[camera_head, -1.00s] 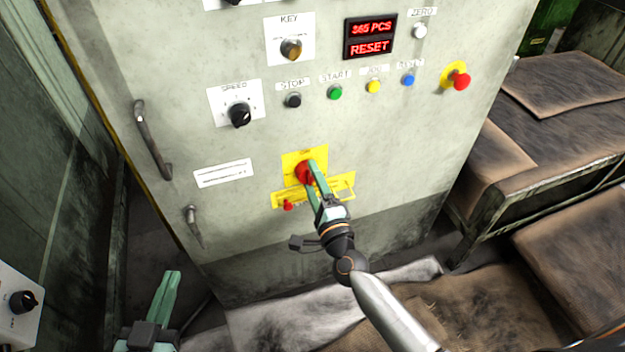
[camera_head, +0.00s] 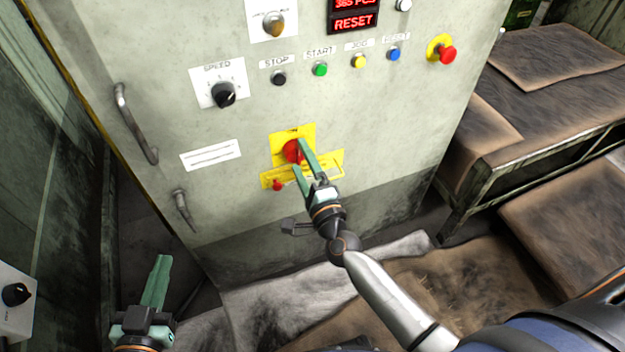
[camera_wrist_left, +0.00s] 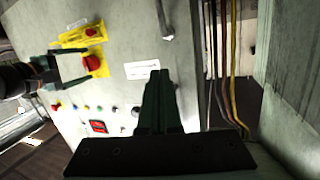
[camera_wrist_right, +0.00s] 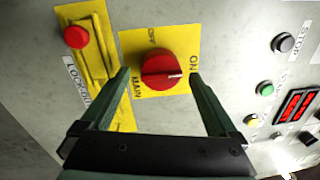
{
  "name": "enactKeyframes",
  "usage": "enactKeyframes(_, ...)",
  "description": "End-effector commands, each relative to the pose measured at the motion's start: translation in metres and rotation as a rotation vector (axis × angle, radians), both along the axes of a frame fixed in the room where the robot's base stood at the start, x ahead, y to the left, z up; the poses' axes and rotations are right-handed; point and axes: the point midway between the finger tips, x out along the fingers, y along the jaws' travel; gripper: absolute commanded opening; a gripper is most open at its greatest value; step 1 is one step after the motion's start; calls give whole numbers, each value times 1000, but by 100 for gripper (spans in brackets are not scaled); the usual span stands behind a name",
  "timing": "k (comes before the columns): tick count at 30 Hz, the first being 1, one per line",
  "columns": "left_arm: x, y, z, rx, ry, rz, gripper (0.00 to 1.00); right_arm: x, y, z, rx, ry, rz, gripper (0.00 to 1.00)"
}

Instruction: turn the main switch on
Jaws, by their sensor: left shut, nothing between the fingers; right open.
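The main switch is a red knob (camera_head: 291,151) on a yellow plate (camera_head: 307,131) low on the cabinet front. In the right wrist view its red knob (camera_wrist_right: 160,70) has a white mark pointing right, toward the side with the ON lettering. My right gripper (camera_head: 299,158) is open at the knob. In the right wrist view its fingertips (camera_wrist_right: 160,74) lie on either side of the knob, with visible gaps; depth is hard to tell. My left gripper (camera_head: 161,258) is shut and empty at lower left, away from the switch; it also shows in the left wrist view (camera_wrist_left: 156,74).
A yellow lockout bar (camera_wrist_right: 93,52) with a small red knob (camera_wrist_right: 76,36) sits beside the switch. Several buttons, including green start (camera_head: 320,69) and red emergency stop (camera_head: 446,55), sit above. A door handle (camera_head: 136,124) protrudes left. A worn bench (camera_head: 500,150) stands right.

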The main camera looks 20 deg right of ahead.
Motion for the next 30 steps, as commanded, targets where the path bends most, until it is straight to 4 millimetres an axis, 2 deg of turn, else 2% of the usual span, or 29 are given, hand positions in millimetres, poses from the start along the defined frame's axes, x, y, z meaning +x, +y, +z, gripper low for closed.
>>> enactKeyframes(12,-8,1,-31,6,125,8,0,-82,-3,-8,-2,6,2,95)
enactKeyframes(16,-11,1,-36,3,144,11,0,-102,-3,-9,-1,5,2,95)
enactKeyframes(21,-12,0,-36,-2,148,14,0,-114,-4,-9,0,3,1,95)
enactKeyframes(30,-12,-1,-37,-4,150,13,0,-116,-4,-9,1,2,0,95)
